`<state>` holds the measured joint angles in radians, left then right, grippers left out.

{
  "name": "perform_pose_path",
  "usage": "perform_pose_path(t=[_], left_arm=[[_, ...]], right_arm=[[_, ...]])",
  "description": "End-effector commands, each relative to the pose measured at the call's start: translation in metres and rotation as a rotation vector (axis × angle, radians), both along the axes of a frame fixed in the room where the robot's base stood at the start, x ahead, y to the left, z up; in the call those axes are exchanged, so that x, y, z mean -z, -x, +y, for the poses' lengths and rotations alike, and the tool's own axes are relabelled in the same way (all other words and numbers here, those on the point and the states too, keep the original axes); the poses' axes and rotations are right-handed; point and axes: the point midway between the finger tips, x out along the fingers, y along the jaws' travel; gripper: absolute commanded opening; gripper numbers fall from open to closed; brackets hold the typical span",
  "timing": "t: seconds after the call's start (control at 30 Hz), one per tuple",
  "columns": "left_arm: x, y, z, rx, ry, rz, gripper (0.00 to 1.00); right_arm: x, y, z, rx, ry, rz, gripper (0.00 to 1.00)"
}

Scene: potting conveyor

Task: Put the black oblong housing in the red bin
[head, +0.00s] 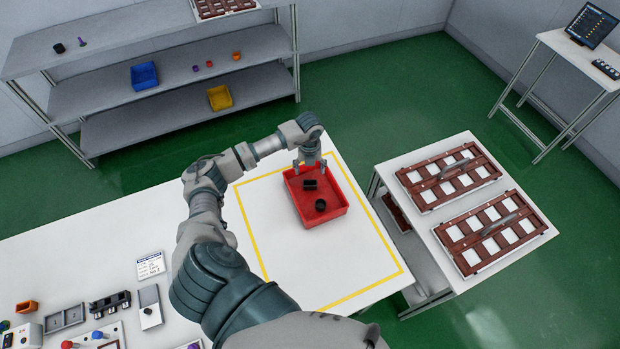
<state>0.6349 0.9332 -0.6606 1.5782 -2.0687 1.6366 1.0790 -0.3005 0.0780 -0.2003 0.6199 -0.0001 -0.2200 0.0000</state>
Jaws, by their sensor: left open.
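The red bin (339,211) stands on the white table inside a yellow outlined square. A black oblong piece (310,184), which looks like the housing, is in the bin near its back wall. A second, rounder black piece (320,205) lies in front of it in the bin. My left gripper (311,168) is open over the back edge of the bin, just behind the oblong piece in the picture. It does not appear to hold anything. I cannot tell its exact height above the bin. My right gripper is not in view.
A side table with two brown trays (447,203) of white squares stands right of the bin. Small parts and fixtures, including a grey tray (66,318), lie at lower left. Shelves behind hold a blue bin (144,76) and a yellow bin (220,98). The marked square is otherwise clear.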

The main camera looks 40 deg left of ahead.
Motion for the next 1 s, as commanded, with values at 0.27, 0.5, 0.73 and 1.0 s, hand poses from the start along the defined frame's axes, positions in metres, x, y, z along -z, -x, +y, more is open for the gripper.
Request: perform_pose_path(t=[0.27,0.5,0.73,1.0], left_arm=[[-0.034,0.0,0.0,0.001,0.001,0.001,0.76],[-0.037,0.0,0.0,0.0,0.001,0.001,0.76],[-0.037,0.0,0.0,0.0,0.0,0.001,0.76],[-0.037,0.001,-0.001,0.001,0.0,0.001,0.76]], right_arm=[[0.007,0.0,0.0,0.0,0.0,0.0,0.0],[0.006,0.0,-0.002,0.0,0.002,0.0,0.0],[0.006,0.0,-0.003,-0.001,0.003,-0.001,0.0],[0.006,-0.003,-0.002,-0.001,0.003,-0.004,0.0]])
